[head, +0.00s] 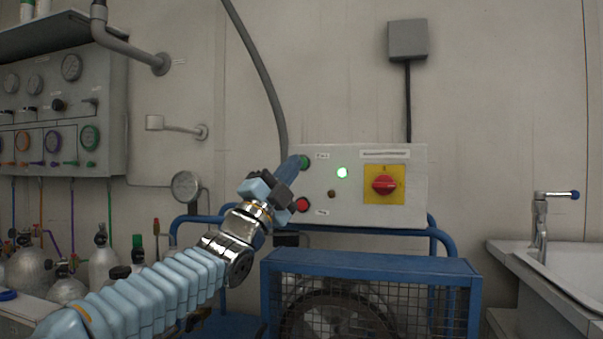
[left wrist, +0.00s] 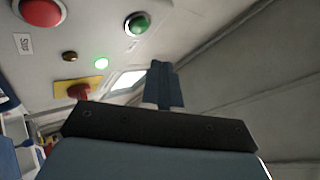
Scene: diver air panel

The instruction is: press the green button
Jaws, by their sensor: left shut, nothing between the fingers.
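The green button (head: 305,162) is at the upper left of a pale control panel (head: 330,215), partly hidden behind the fingertips of my left gripper (head: 295,164). The gripper is shut and empty, its blue fingers together and pointing up at the button. In the left wrist view, the green button (left wrist: 137,24) shows whole, above and slightly left of the fingertips (left wrist: 159,66). There is a gap between them in that picture; I cannot tell whether they touch. My right gripper is not in view.
A red button (head: 303,204) sits below the green one, close to my gripper. A lit green lamp (head: 342,172) and a red rotary switch (head: 384,185) on a yellow plate are to the right. A blue-framed caged machine (head: 370,263) stands below the panel.

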